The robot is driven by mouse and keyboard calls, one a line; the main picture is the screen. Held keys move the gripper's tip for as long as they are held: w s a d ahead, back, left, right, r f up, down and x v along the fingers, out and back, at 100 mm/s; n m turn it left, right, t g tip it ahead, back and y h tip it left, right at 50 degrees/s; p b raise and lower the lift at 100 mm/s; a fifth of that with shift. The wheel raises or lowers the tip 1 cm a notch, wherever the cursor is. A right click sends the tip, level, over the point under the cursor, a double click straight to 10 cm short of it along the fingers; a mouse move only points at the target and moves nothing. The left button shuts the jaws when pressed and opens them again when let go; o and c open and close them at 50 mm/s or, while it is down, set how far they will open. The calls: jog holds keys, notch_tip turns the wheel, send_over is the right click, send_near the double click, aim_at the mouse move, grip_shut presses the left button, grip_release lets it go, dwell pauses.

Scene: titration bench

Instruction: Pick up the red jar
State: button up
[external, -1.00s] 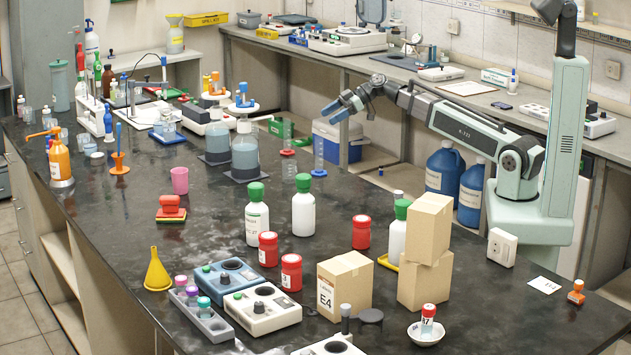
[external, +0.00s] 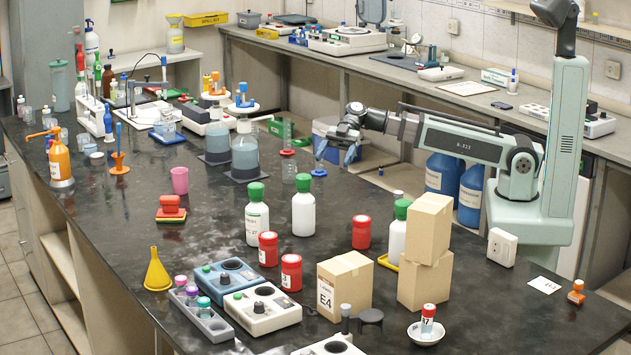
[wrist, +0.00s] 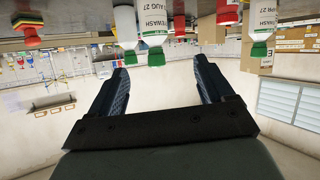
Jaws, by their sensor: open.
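Red jars with pale labels stand on the dark bench: one (external: 361,232) alone behind the boxes, one (external: 268,248) in front of the white bottles, and one (external: 291,272) nearer the cream device. The frames do not show which one the task means.
White green-capped bottles (external: 257,222) (external: 303,213) stand left of the lone jar. Another green-capped bottle (external: 397,238) and stacked cardboard boxes (external: 424,280) are to its right. An E4 box (external: 345,285) stands in front. The bench's left middle has free room.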

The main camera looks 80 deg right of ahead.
aim_at(362, 219)
jog(key=s+a+f+n+g, duration=0.1)
jog(key=s+a+f, duration=0.1)
jog(key=a, duration=0.5)
jog(key=s+a+f+n+g, duration=0.1)
jog(key=s+a+f+g, duration=0.1)
jog(key=s+a, duration=0.3)
jog(key=s+a+f+n+g, duration=0.1)
jog(key=s+a+f+g, duration=0.1)
jog(key=a, duration=0.7)
jog(key=shift+s+a+f, duration=0.15)
jog(key=shift+s+f, duration=0.65)
jog(key=shift+s, duration=0.3)
jog(key=shift+w+r+x, duration=0.15)
jog(key=shift+x, duration=1.2)
jog(key=shift+w+r+x, duration=0.1)
jog(key=shift+r+x, duration=0.05)
jog(key=shift+x, duration=1.15)
jog(key=shift+a, duration=0.15)
jog(key=shift+c, duration=0.5)
jog(key=c, duration=0.9)
jog(key=shift+r, duration=0.15)
jog(key=shift+c, duration=0.2)
jog(key=shift+r, duration=4.9)
